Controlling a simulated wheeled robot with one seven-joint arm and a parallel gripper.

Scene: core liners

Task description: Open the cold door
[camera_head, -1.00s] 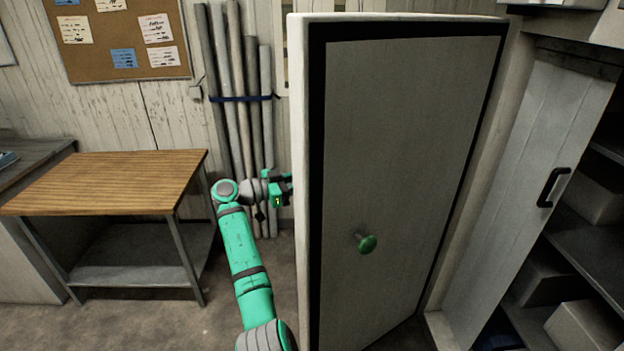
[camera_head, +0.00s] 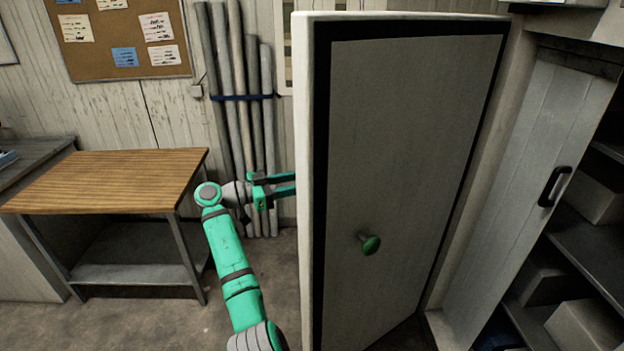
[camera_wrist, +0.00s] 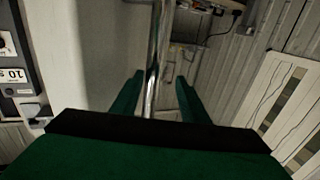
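The cold door (camera_head: 410,150) stands wide open in the head view, its inner face with a black seal and a green knob (camera_head: 371,245) turned toward me. My gripper (camera_head: 287,184) is left of the door's free edge, on its outer side. In the wrist view the two green fingers (camera_wrist: 158,92) are apart. A chrome bar handle (camera_wrist: 154,65) on the door's outer face (camera_wrist: 85,50) appears between them, with gaps on both sides. I cannot tell how deep the bar lies between the fingers. The head view hides the handle behind the door.
A wooden-topped table (camera_head: 110,180) stands at left, near my arm. Strapped grey pipes (camera_head: 240,110) lean on the wall behind my gripper. Right of the door are a white panel with a black handle (camera_head: 553,187) and shelves with boxes (camera_head: 580,325). Floor between table and door is clear.

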